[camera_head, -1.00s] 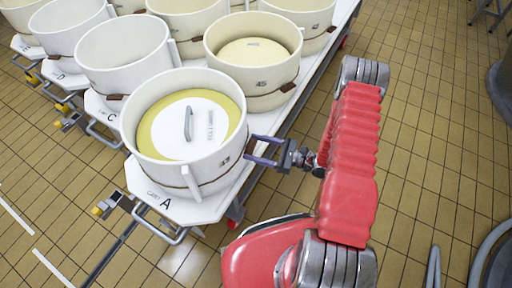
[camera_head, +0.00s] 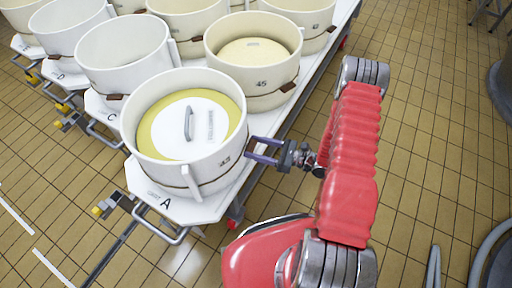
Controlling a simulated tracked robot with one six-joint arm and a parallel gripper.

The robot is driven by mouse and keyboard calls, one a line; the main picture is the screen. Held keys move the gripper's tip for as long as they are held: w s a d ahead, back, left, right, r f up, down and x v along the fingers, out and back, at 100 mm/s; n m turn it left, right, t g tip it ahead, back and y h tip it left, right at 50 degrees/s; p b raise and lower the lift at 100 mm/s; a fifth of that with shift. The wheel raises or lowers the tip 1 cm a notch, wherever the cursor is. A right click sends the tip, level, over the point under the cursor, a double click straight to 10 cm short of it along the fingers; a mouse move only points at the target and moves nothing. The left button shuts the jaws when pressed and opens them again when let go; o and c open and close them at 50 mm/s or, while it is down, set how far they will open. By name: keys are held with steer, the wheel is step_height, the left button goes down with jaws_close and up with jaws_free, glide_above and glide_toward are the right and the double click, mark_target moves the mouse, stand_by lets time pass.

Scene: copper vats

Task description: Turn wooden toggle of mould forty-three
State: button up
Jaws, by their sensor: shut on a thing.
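Mould forty-three (camera_head: 205,180) is the cream round tub at the front of the white cart marked A, with "43" on its side. A white disc lid with a grey handle (camera_head: 188,123) lies inside on a yellow cheese. A thin cord runs round the tub's lower wall. My gripper (camera_head: 250,147) is at the tub's right side, its two dark fingers pointing left at the wall. It is shut on the wooden toggle, which is mostly hidden between the fingertips.
Mould forty-five (camera_head: 253,95) stands just behind, with its own brown toggle (camera_head: 288,87). More white tubs on carts C (camera_head: 104,113) and D stand to the left. The tiled floor (camera_head: 420,170) on the right is mostly open, with a hose at lower right.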

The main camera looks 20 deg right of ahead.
steer(key=shift+w+d+f+m, duration=0.1)
steer(key=shift+m, duration=2.6)
steer(key=shift+w+f+m, duration=0.1)
steer(key=shift+m, duration=2.6)
steer(key=shift+w+d+f+m, duration=0.1)
steer(key=shift+m, duration=2.6)
steer(key=shift+s, duration=0.1)
steer(key=o, duration=1.1)
steer(key=shift+a, duration=0.1)
steer(key=shift+c, duration=0.2)
steer(key=v, duration=1.4)
steer(key=shift+f, duration=0.1)
